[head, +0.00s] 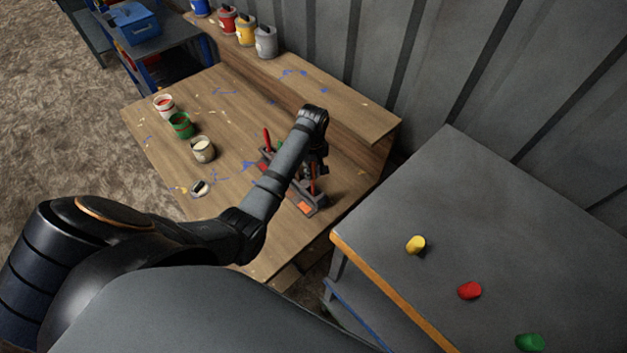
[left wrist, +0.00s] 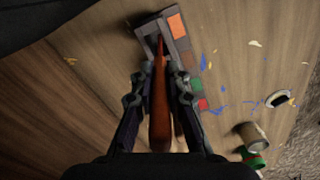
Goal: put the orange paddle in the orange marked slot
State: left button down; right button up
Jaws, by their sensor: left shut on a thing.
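My left gripper (head: 318,168) is shut on the orange paddle, whose handle (head: 313,184) points up beside the arm. In the left wrist view the paddle (left wrist: 160,110) lies between the fingers (left wrist: 160,82), and its far end overlaps the dark rack (left wrist: 147,29). The rack (head: 318,208) has an orange mark (head: 304,208) at its near end; the mark also shows in the left wrist view (left wrist: 177,25). I cannot tell whether the paddle's end is inside a slot or above it. My arm hides the rack's middle. My right gripper is out of view.
A red-handled paddle (head: 267,139) stands at the rack's far end. Open paint cans, white-red (head: 164,105), green (head: 180,125) and cream (head: 203,150), stand to the left. A grey table (head: 510,220) on the right bears small yellow, red and green pieces.

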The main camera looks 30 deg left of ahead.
aim_at(314, 179)
pick_arm(q)
jog(key=f, duration=0.2)
jog(key=w+f+p, duration=0.1)
jog(key=f, duration=0.1)
jog(key=shift+s+f, duration=0.15)
jog(key=shift+f, duration=0.4)
jog(key=c, duration=1.8)
grip_release()
jog(key=shift+f, duration=0.1)
jog(key=o, duration=0.5)
jog(key=shift+c, duration=0.2)
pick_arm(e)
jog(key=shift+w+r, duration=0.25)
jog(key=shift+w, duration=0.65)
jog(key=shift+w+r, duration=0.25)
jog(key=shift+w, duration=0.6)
